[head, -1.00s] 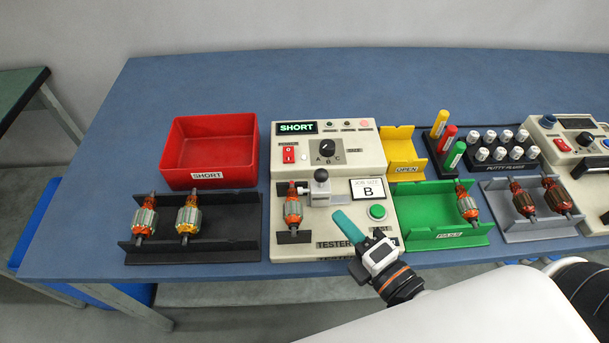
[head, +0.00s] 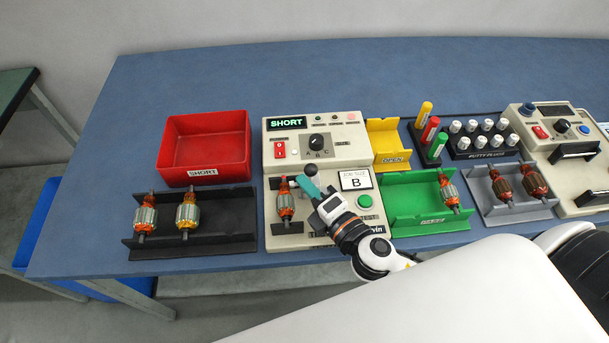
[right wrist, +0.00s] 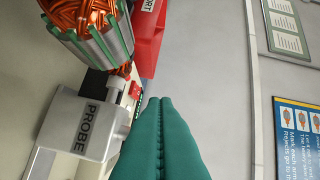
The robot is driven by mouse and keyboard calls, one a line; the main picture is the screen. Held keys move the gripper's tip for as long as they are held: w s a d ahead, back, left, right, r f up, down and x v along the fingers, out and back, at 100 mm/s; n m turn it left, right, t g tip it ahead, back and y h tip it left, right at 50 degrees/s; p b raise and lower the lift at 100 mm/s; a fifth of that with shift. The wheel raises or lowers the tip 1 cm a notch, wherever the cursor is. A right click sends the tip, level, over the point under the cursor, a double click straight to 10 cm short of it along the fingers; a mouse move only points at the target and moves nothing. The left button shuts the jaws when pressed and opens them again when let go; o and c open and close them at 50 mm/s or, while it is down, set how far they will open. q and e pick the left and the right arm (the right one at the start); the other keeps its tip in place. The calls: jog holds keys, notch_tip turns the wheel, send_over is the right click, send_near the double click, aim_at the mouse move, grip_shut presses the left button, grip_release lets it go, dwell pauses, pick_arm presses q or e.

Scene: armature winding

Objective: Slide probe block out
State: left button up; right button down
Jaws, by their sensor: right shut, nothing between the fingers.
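The tester (head: 283,155) is a beige box with a lit SHORT display. An armature (head: 285,205) sits in its cradle, copper windings between grey bars. The probe block is a grey block beside the armature, marked PROBE in the right wrist view (right wrist: 88,128); its black knob (head: 310,170) shows in the head view, with my gripper hiding much of the block. My right gripper (head: 301,183), with teal fingers, is shut and empty at the probe block, between it and the camera. In the right wrist view its fingers (right wrist: 160,125) lie beside the block; contact is unclear. My left gripper is out of view.
A red SHORT bin (head: 205,150) and a black rack (head: 200,245) with two armatures stand to the left. A green tray (head: 415,205), yellow OPEN tray (head: 388,140), and putty rack (head: 480,155) stand to the right. Blue table is clear behind.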

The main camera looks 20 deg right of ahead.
jog(key=shift+w+a, duration=0.15)
jog(key=shift+w, duration=0.35)
jog(key=d, duration=0.1)
jog(key=s+d+b, duration=0.1)
jog(key=d, duration=0.1)
jog(key=shift+d+f, duration=0.1)
jog(key=shift+f, duration=0.1)
jog(key=shift+s+d+r, duration=0.1)
jog(key=shift+d+r, duration=0.05)
jog(key=shift+d, duration=0.3)
